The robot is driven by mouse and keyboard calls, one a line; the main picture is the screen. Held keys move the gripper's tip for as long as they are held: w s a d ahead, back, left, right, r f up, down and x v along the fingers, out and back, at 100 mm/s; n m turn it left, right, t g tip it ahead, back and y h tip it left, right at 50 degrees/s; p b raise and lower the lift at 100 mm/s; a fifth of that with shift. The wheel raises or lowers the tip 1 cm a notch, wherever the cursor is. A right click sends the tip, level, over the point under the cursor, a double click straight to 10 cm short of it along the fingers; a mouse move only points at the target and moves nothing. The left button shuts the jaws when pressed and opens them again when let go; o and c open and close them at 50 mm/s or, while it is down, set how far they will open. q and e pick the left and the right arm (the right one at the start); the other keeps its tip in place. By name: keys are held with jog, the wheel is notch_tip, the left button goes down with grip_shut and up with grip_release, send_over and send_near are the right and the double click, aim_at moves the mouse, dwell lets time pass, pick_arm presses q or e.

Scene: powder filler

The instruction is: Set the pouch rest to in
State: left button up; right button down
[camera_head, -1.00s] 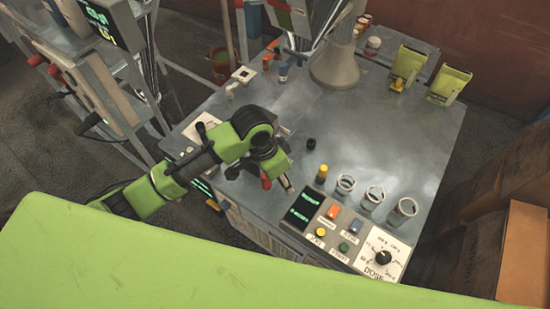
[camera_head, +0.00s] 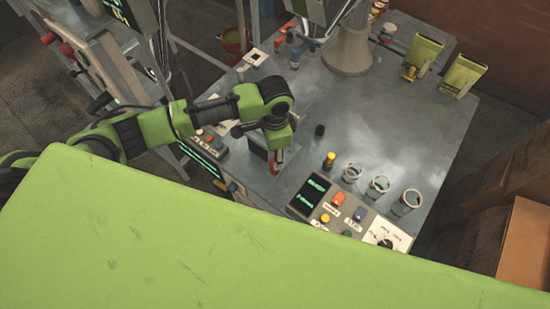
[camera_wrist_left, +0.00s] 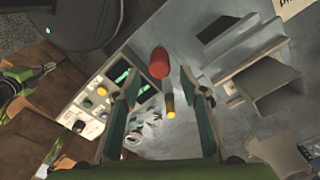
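A red knob (camera_head: 273,166) shows just below my left gripper (camera_head: 277,150) in the head view, near the table's front left edge. In the left wrist view the same red knob (camera_wrist_left: 159,62) appears between the two fingertips of my left gripper (camera_wrist_left: 158,78). The fingers are apart, and I see no contact with the knob. A grey angled metal bracket (camera_wrist_left: 268,82) stands to the right in the wrist view. Whether the knob or this bracket belongs to the pouch rest I cannot tell. My right gripper is not in view.
A control panel (camera_head: 345,215) with buttons and a dial lies along the front edge. A yellow-capped bottle (camera_head: 329,161), a small black cap (camera_head: 319,130) and glass jars (camera_head: 378,187) stand nearby. Green pouch holders (camera_head: 463,74) are at the back right.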

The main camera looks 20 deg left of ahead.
pick_arm(q)
jog(key=shift+f, duration=2.35)
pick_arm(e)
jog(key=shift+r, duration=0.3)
